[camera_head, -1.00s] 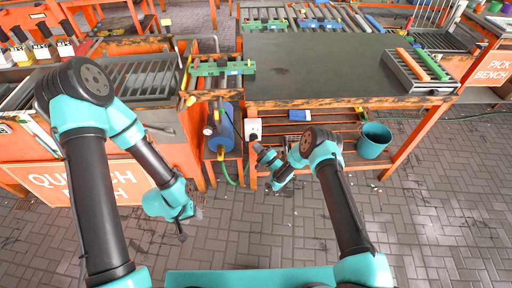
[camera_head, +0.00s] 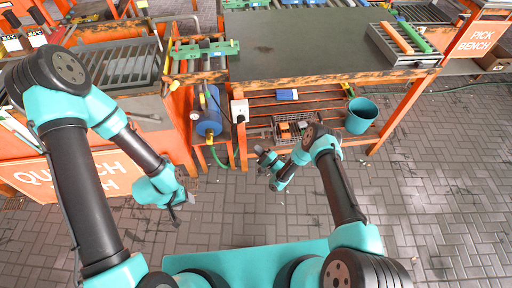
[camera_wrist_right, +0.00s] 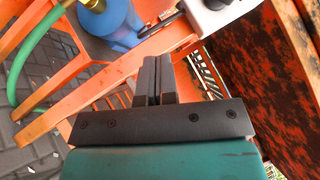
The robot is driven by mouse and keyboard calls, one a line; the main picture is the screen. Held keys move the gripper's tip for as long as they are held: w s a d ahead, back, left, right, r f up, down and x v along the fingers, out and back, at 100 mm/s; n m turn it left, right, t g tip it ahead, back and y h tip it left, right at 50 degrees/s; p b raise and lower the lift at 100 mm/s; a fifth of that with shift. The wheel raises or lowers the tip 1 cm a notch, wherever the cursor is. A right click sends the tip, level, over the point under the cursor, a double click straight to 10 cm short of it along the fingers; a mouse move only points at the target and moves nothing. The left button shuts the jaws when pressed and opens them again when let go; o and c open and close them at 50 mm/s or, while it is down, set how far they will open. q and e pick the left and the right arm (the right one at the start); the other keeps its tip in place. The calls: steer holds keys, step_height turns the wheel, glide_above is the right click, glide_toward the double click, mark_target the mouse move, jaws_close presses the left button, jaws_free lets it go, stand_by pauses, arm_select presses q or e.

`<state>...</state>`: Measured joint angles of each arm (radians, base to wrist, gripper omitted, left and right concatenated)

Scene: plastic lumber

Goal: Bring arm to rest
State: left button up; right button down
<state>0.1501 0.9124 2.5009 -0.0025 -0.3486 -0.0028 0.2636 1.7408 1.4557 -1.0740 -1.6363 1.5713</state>
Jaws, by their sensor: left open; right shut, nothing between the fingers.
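My left gripper (camera_head: 174,208) hangs low at the left in the head view, over the brick floor, with its fingers open and empty. My right gripper (camera_head: 262,153) is right of it, in front of the workbench's lower shelf. In the right wrist view the right gripper (camera_wrist_right: 155,62) has its two dark fingers together with nothing between them. Both arms are bent at the elbow, in front of the benches.
A dark-topped orange workbench (camera_head: 310,40) stands ahead. A blue cylinder (camera_head: 208,112) is left of its lower shelf, and a teal bucket (camera_head: 360,115) is at its right. An orange quench bench (camera_head: 95,168) is at the left. Brick floor (camera_head: 440,200) is clear at the right.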

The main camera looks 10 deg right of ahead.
stand_by(0.4)
steer(key=s+d+r+n+g+h, duration=0.5)
steer(key=s+d+n+g+h, duration=0.15)
steer(key=d+h, duration=0.2)
steer(key=s+d+r+n+g, duration=0.1)
steer(key=s+r+g, duration=0.1)
steer(key=s, duration=0.5)
steer(key=s+d+r+n+g+h, duration=0.1)
steer(key=s+d+r+n+g, duration=0.1)
steer(key=s+r, duration=0.3)
steer(key=s+d+r+n+g+h, duration=0.1)
steer(key=s+r+g, duration=0.3)
steer(key=s, duration=0.7)
steer(key=shift+s+d, duration=0.15)
steer(key=shift+d, duration=0.6)
steer(key=shift+h, duration=0.25)
